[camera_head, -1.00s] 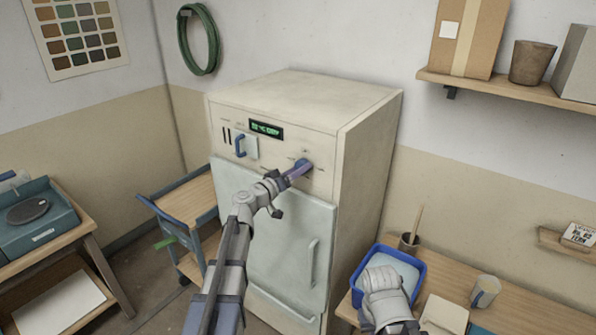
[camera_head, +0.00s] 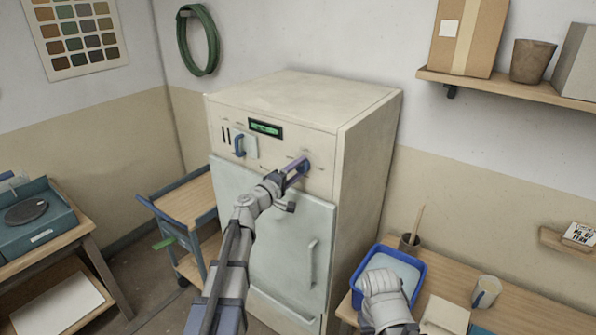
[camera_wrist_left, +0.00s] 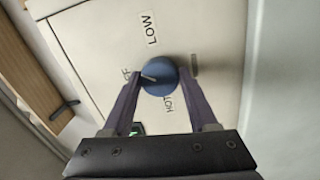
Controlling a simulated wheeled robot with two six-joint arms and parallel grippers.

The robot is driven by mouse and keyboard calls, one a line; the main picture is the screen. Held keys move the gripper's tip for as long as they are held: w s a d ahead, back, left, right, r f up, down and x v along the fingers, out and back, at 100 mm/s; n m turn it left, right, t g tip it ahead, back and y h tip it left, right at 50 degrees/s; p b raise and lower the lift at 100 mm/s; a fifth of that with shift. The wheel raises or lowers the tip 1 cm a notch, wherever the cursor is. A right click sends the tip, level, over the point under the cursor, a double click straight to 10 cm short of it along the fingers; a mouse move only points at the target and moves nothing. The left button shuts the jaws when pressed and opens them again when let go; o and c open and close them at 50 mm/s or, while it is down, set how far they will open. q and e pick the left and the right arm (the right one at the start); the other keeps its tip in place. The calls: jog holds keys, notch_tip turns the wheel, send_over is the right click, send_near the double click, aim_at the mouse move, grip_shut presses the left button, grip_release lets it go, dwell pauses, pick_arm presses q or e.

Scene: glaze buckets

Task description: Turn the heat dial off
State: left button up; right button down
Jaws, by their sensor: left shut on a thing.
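The heat dial (camera_wrist_left: 158,76) is a round blue knob on the kiln's cream front panel, with labels LOW, HOT and one ending in FF around it. Its pale pointer mark faces left, toward the FF label, which a finger partly hides. My left gripper (camera_head: 297,172) is shut on the dial, one purple finger on each side, as the left wrist view (camera_wrist_left: 163,88) shows. In the head view the fingers cover part of the dial (camera_head: 305,164). My right gripper (camera_head: 383,287) is at the lower right; its fingers cannot be made out.
The cream cabinet (camera_head: 370,180) has a small display (camera_head: 265,129), a blue-handled switch (camera_head: 241,145) and a pale door (camera_head: 270,230) below. A trolley (camera_head: 186,203) stands left. A blue tray (camera_head: 357,284) on the wooden table (camera_head: 510,320) lies by my right arm.

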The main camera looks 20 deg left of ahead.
pick_arm(q)
jog(key=n, duration=0.7)
jog(key=shift+y, duration=0.3)
jog(key=shift+n, duration=0.4)
jog(key=o, duration=1.4)
jog(key=shift+s, duration=0.15)
jog(key=v, duration=0.7)
jog(key=shift+s+a+f+b, duration=0.1)
jog(key=shift+s+f+b, duration=0.05)
jog(key=shift+s+b, duration=0.15)
